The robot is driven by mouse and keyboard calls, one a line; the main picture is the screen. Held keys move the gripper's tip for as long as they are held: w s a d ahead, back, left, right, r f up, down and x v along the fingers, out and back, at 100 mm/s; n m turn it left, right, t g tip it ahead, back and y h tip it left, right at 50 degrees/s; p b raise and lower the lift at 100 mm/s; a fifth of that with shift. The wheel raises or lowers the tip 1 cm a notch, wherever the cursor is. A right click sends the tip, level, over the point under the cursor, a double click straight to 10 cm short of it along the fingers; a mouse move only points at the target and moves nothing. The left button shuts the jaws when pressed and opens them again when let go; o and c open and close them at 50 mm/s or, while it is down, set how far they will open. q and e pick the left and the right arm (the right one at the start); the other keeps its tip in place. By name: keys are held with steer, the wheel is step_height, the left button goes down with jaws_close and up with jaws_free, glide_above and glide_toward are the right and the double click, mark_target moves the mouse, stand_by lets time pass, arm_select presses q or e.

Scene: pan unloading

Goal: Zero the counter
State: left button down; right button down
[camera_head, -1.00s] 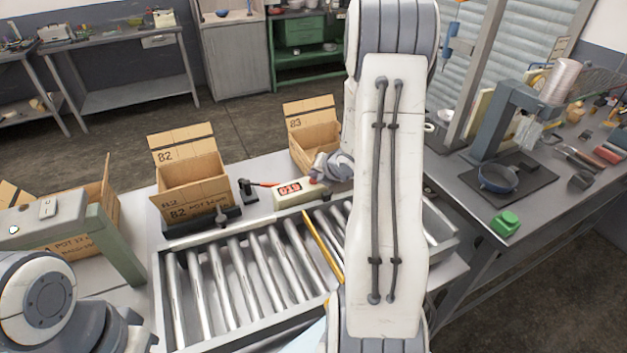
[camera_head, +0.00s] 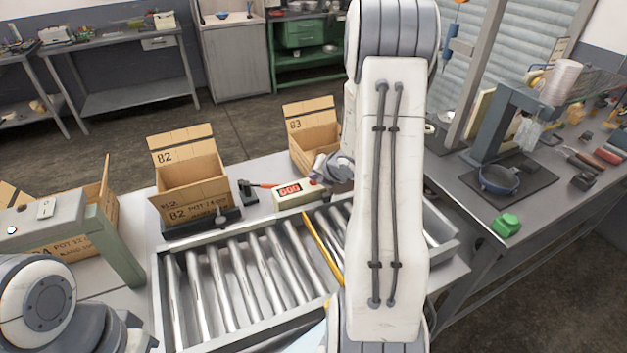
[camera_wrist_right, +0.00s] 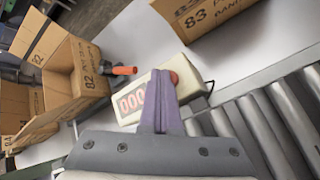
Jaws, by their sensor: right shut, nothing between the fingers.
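The counter (camera_head: 283,200) is a small cream box on the white table behind the roller conveyor. Its red display reads 000, and the digits also show in part in the right wrist view, on the counter's face (camera_wrist_right: 128,113). A round red button (camera_wrist_right: 174,77) sits at the counter's right end. My right gripper (camera_head: 314,181) is shut and empty, with its fingertips (camera_wrist_right: 161,76) right by the button. I cannot tell if they touch it. My left arm shows at the lower left of the head view, but its fingers do not show.
The roller conveyor (camera_head: 157,290) runs in front. Open cardboard boxes marked 82 (camera_head: 190,185) and 83 (camera_head: 309,127) stand behind it. A red-tipped lever (camera_wrist_right: 124,70) is left of the counter. A side bench holds a blue pan (camera_head: 498,180) and a green block (camera_head: 507,224).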

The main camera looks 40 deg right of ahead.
steer(key=shift+r+p, duration=0.35)
steer(key=shift+r, duration=0.3)
step_height(320, 180, up, 5)
steer(key=p, duration=0.3)
steer(key=shift+p, duration=0.4)
stand_by(0.4)
